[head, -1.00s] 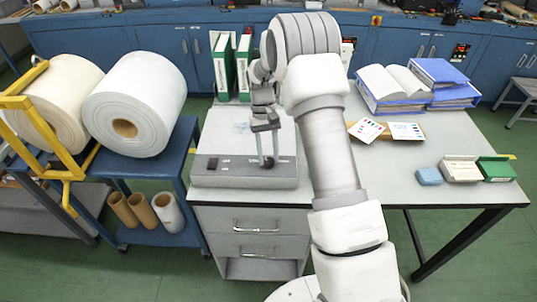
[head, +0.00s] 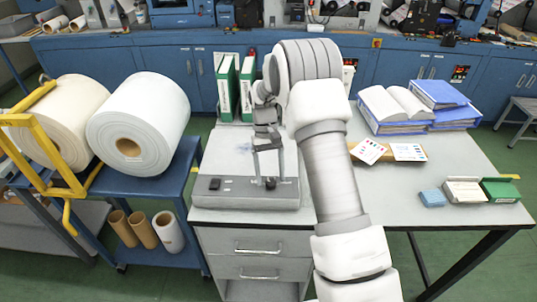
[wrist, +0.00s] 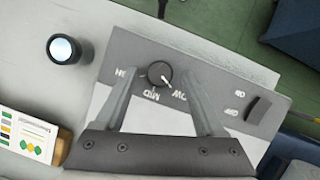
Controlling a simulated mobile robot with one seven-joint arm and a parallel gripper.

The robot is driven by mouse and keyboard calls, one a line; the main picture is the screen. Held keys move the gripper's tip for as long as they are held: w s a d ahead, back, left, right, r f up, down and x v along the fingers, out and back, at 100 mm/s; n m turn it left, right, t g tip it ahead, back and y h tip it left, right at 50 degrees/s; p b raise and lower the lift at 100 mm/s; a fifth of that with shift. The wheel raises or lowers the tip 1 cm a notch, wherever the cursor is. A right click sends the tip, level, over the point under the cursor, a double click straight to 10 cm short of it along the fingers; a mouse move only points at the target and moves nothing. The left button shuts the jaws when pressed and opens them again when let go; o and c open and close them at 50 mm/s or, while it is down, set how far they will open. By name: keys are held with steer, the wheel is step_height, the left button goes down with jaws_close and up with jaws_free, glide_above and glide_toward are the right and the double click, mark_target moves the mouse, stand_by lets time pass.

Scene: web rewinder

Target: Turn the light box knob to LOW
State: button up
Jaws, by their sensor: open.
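The light box (head: 225,197) is a grey slanted unit on the desk, with a dark round knob (head: 270,183) on its front panel. In the head view my gripper (head: 269,178) is over the box's front. Whether the fingertips touch the panel is unclear.
A rocker switch (wrist: 258,108) with ON/OFF labels is on the same panel. A black round loupe (wrist: 63,49) and a colour card (wrist: 30,140) lie nearby. Green binders (head: 227,88) stand behind the box. Large rolls (head: 139,124) are at left.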

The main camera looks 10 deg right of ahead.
steer(key=v, duration=1.7)
steer(key=shift+p, duration=0.3)
steer(key=shift+s, duration=0.15)
